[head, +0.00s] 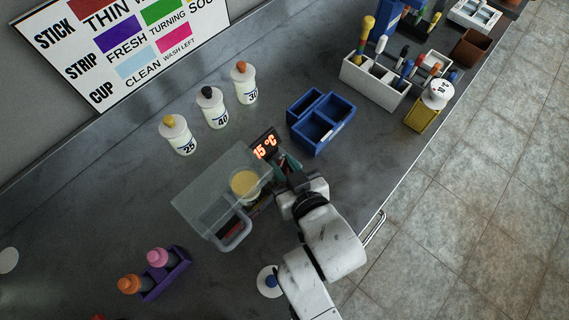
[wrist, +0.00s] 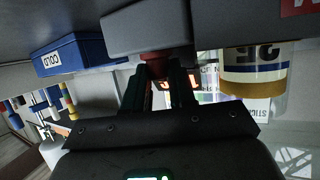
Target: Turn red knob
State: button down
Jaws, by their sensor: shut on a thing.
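In the wrist view a dark red knob (wrist: 155,63) sits against a grey housing (wrist: 148,27), between the tips of my gripper (wrist: 160,74). My gripper is shut on the knob, one green-dark finger on each side. In the head view my gripper (head: 286,168) reaches in beside a clear tank (head: 196,204) and a black display (head: 265,146) with glowing digits reading 15 °C. The knob is hidden there behind my gripper and wrist.
A cup with yellow contents (head: 245,184) shows at the tank. A blue divided bin (head: 321,126) stands close behind my gripper. Several white bottles (head: 178,135) stand at the back. A purple rack (head: 168,278) is at the front left. The counter between is mostly clear.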

jog(key=shift+f, duration=0.1)
jog(key=c, duration=1.2)
grip_release()
jog(key=shift+n+g+y+b, duration=0.3)
jog(key=shift+n+y+b, duration=0.1)
jog(key=shift+b, duration=0.1)
